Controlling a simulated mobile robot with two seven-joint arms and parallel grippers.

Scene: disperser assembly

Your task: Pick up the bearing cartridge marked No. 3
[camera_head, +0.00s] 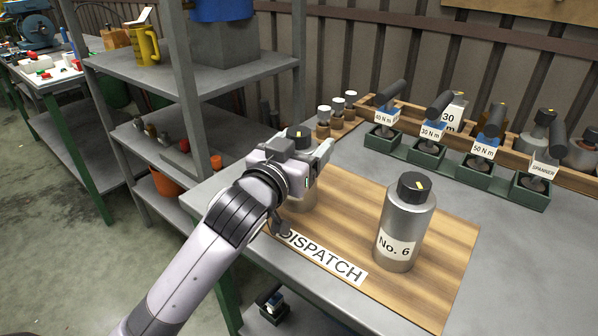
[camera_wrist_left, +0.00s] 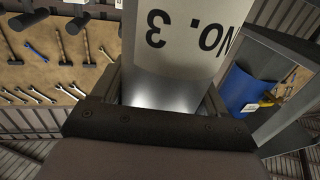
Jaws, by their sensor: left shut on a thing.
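The bearing cartridge marked No. 3 shows close up in the left wrist view (camera_wrist_left: 185,40), its label upside down there. It is a silver cylinder. In the head view its black cap (camera_head: 299,133) and part of its body show around my left gripper (camera_head: 302,180), which hides most of it. My left gripper is shut on this cartridge, over the left part of the wooden DISPATCH board (camera_head: 450,250). I cannot tell whether its base touches the board. My right gripper is not in view.
A similar cartridge marked No. 6 (camera_head: 405,225) stands upright on the board, right of my left gripper. Green holders with labelled torque tools (camera_head: 480,172) line the back of the bench. Small capped pieces (camera_head: 338,112) stand behind. A grey shelf (camera_head: 180,85) rises at the left.

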